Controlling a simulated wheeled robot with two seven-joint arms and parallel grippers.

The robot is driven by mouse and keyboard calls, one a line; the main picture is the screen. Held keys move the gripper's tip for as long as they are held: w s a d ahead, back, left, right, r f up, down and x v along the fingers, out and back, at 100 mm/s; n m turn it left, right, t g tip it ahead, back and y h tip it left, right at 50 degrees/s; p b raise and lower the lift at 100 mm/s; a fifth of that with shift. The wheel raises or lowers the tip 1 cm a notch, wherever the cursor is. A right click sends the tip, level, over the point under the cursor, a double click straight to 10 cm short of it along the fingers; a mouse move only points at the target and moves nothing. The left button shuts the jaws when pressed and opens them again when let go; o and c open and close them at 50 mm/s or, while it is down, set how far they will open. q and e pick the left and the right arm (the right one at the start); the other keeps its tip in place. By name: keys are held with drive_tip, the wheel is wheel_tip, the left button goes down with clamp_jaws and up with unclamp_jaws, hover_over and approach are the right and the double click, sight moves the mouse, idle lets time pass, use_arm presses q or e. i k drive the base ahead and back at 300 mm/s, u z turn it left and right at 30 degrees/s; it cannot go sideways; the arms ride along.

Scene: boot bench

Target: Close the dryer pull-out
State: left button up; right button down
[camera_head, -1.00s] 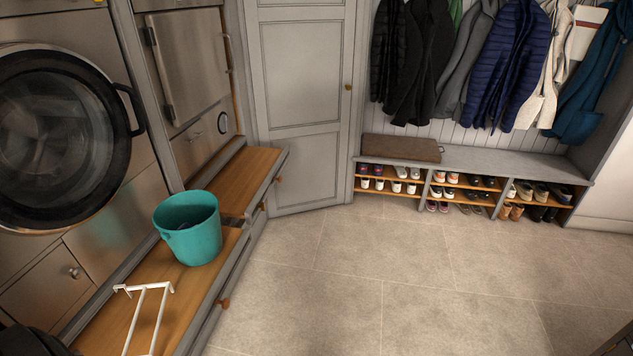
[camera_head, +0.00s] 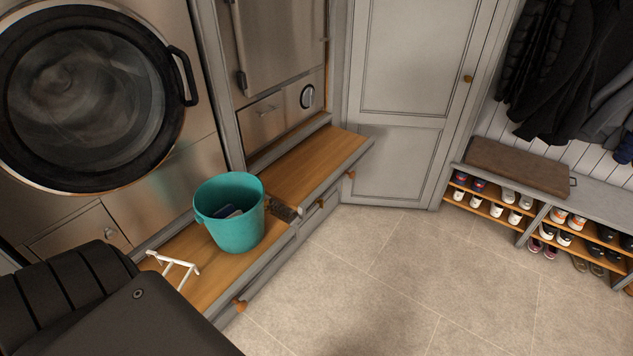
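Two wooden pull-outs stand out below the steel appliances. The near pull-out (camera_head: 208,275) is under the machine with the round glass door (camera_head: 90,95). It carries a teal bucket (camera_head: 232,232) with something dark inside, and a white wire rack (camera_head: 178,268). The far pull-out (camera_head: 318,165) is under the steel cabinet (camera_head: 280,45) and its wooden top is bare. I cannot tell which one is the dryer's. Neither gripper shows; my dark arm covers the lower left.
A grey cupboard door (camera_head: 408,150) stands just beyond the far pull-out. A shoe bench (camera_head: 560,205) with coats above is at the right. The tiled floor (camera_head: 400,285) is clear.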

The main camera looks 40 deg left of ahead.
sight(311, 169)
drive_tip(key=u, duration=0.8)
drive_tip(key=i, duration=0.75)
drive_tip(key=u, duration=0.85)
